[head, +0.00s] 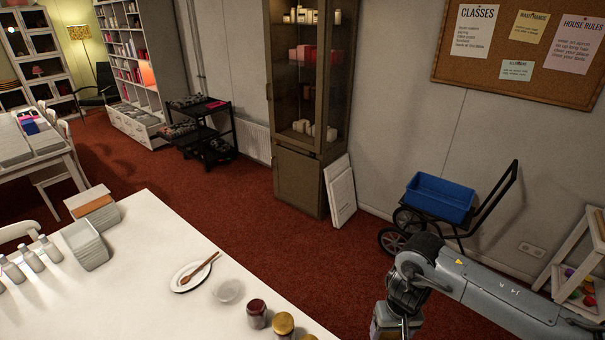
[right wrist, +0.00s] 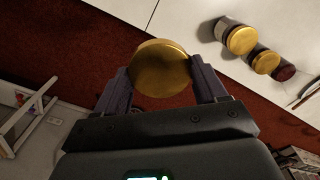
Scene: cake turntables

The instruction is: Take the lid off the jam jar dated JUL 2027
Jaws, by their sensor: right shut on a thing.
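My right gripper (right wrist: 163,80) is shut on a round gold lid (right wrist: 160,66), with one finger on each side. I cannot tell whether a jar is below it. It is off the table, with red floor behind it. In the head view my right wrist shows at the bottom, and its fingers are out of frame. No date is readable. My left gripper is not in view.
The white table (head: 150,270) bears a clear bowl (head: 229,291), a plate (head: 183,284) with a wooden spoon, a stack of boards (head: 84,246) and several small bottles. A cart with a blue bin (head: 440,198) stands by the wall. Open red floor lies between.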

